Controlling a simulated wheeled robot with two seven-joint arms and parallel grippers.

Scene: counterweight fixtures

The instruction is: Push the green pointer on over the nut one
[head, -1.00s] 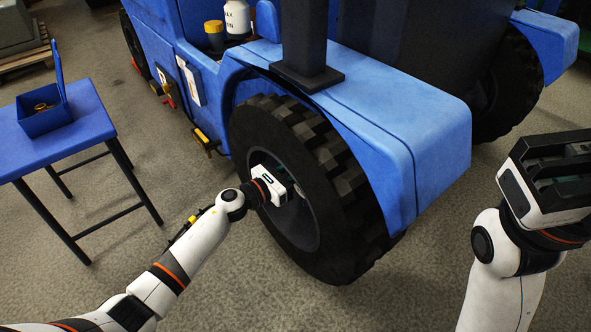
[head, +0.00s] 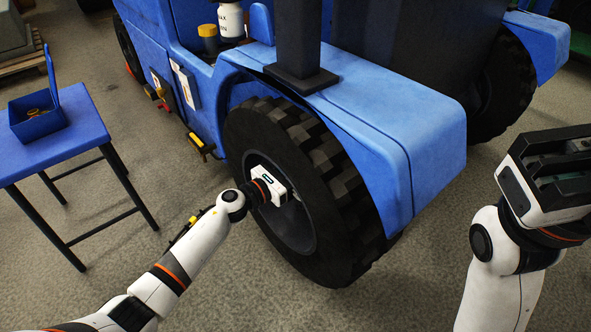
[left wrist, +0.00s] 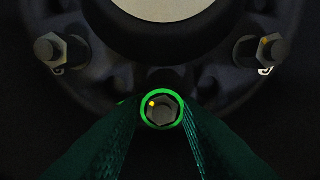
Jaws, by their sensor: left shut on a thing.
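In the left wrist view the green pointer shows as a bright green ring (left wrist: 162,91) around a hex nut (left wrist: 164,112) at lower centre. The nut shows inside the ring, with a small yellow spot at its upper left. How deep the ring sits over the nut cannot be told. My left gripper (left wrist: 162,122) is shut on the pointer, one dark finger on each side. In the head view my left gripper (head: 287,194) reaches into the hub of the front wheel (head: 318,235); pointer and nut are hidden there. My right gripper (head: 550,175) is raised at the right, away from the wheel.
Two other nuts, left (left wrist: 60,48) and right (left wrist: 267,48), stand beside the round hub (left wrist: 165,25), with pale marks beneath them. The blue vehicle's fender (head: 400,120) overhangs the tyre. A blue table (head: 75,140) with an open blue box (head: 38,122) stands at the left.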

